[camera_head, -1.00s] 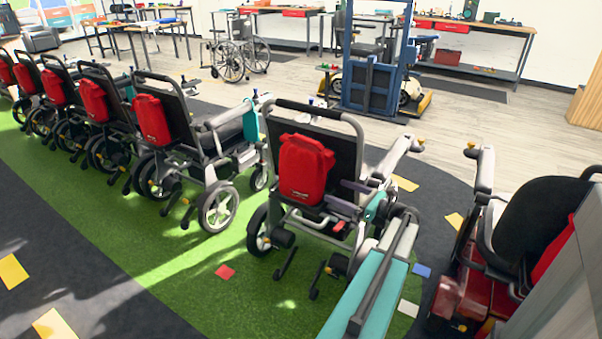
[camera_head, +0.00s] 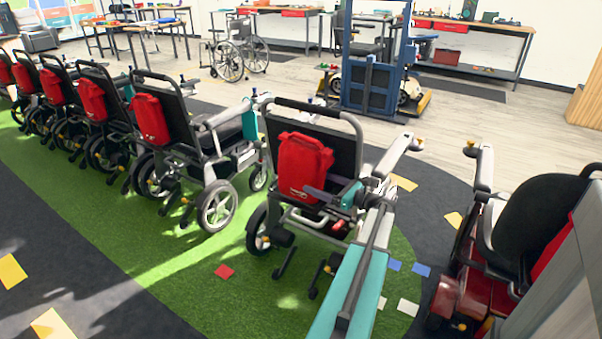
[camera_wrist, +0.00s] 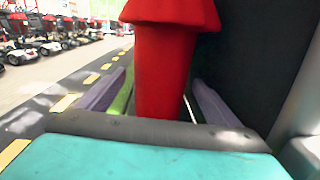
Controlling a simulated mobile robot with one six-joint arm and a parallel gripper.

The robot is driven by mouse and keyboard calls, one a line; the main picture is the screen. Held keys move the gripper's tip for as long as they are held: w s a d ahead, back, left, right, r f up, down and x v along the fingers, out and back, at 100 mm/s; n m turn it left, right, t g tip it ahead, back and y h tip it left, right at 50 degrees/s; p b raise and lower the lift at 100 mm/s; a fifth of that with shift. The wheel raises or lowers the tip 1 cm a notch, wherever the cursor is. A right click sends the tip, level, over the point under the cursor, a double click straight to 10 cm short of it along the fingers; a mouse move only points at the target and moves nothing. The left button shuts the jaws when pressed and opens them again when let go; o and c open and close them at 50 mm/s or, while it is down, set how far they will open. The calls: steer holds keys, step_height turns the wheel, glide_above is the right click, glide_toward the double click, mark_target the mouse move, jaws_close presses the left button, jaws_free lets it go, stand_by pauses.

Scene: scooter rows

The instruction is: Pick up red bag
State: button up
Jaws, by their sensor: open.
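A red bag (camera_head: 303,162) hangs on the back of the nearest wheelchair (camera_head: 352,128), below its push bar. My gripper (camera_head: 312,193) is at the lower right part of this bag in the head view. In the wrist view the red bag (camera_wrist: 163,65) stands upright between my two purple fingers (camera_wrist: 160,98), with one finger on each side. The fingers are open, and I cannot tell whether either touches the bag. The bag's lower end is hidden behind the dark front edge of my gripper.
More wheelchairs with red bags (camera_head: 150,119) stand in a row to the left. A dark-seated scooter (camera_head: 535,225) is close on the right. A blue lift frame (camera_head: 370,85) and workbenches (camera_head: 470,70) are behind. Green floor (camera_head: 150,270) is clear at the front left.

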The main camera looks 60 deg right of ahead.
mark_target(308, 171)
steer(key=shift+w, duration=0.2)
steer(key=shift+w+d+f+b, duration=0.1)
steer(key=shift+w+b, duration=0.25)
steer(key=shift+w, duration=2.25)
steer(key=shift+c, duration=0.4)
steer(key=c, duration=1)
steer(key=shift+r, duration=0.75)
step_height(308, 171, up, 2)
steer(key=shift+r+p, duration=0.1)
steer(key=shift+p, duration=0.3)
steer(key=s+a, duration=0.2)
steer(key=s, duration=0.2)
steer(key=s+a+r, duration=0.1)
steer(key=s+a, duration=0.2)
steer(key=s, duration=0.2)
steer(key=s+a+p, duration=0.1)
steer(key=s+a, duration=0.2)
steer(key=s, duration=0.1)
steer(key=shift+s+a+r, duration=0.15)
steer(key=shift+s+r, duration=0.05)
steer(key=shift+s, duration=0.2)
